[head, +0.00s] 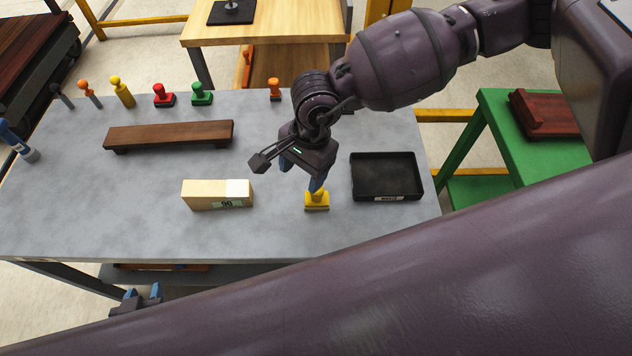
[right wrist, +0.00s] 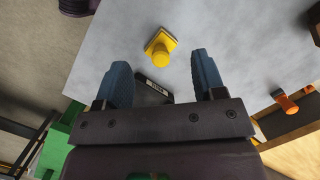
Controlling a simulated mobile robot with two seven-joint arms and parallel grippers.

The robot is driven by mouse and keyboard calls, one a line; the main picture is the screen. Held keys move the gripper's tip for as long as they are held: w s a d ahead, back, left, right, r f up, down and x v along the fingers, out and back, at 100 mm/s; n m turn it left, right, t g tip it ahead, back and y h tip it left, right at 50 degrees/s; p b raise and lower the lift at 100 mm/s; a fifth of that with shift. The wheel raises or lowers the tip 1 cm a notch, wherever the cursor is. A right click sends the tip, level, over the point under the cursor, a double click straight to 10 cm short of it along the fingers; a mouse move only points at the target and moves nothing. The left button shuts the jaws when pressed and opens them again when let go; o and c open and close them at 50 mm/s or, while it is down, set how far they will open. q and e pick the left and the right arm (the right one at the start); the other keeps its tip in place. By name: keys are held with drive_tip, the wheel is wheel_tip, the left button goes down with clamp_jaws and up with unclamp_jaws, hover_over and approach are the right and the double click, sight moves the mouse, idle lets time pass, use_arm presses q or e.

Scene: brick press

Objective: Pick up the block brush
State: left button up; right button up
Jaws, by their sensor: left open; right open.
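A yellow knob-handled piece with a flat rectangular base, which looks like the block brush (head: 317,205), stands on the grey table near its front right. It also shows in the right wrist view (right wrist: 160,47), beyond the fingertips. My right gripper (head: 302,175) is open, just above and behind it. Its blue fingers hide part of the handle in the head view. In the right wrist view the fingers (right wrist: 163,72) are apart with nothing between their tips. My left gripper (head: 140,298) is open and empty, low in front of the table's front edge.
A black tray (head: 387,178) stands right of the yellow piece. A cream block (head: 217,195) with a label lies to its left. A brown wooden bar (head: 168,134) and several coloured knobbed tools (head: 163,95) are farther back. The table between is clear.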

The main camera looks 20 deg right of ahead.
sight(317, 196)
drive_tip(key=d+n+h, duration=0.1)
drive_tip(key=w+d+f+n+t+h, duration=0.1)
drive_tip(key=d, duration=0.1)
drive_tip(key=shift+w+d+f, duration=0.15)
drive_tip(key=shift+w+f, duration=0.05)
wheel_tip(317, 196, down, 4)
drive_tip(key=shift+w+r+n, duration=0.1)
drive_tip(key=shift+r+n, duration=0.15)
drive_tip(key=shift+n, duration=0.05)
drive_tip(key=shift+f, duration=0.75)
wheel_tip(317, 196, down, 4)
drive_tip(key=shift+f+p, duration=0.1)
drive_tip(key=shift+p, duration=0.55)
drive_tip(key=shift+f, duration=0.25)
use_arm(q)
drive_tip(key=shift+w+r, duration=0.2)
drive_tip(key=shift+r, duration=0.4)
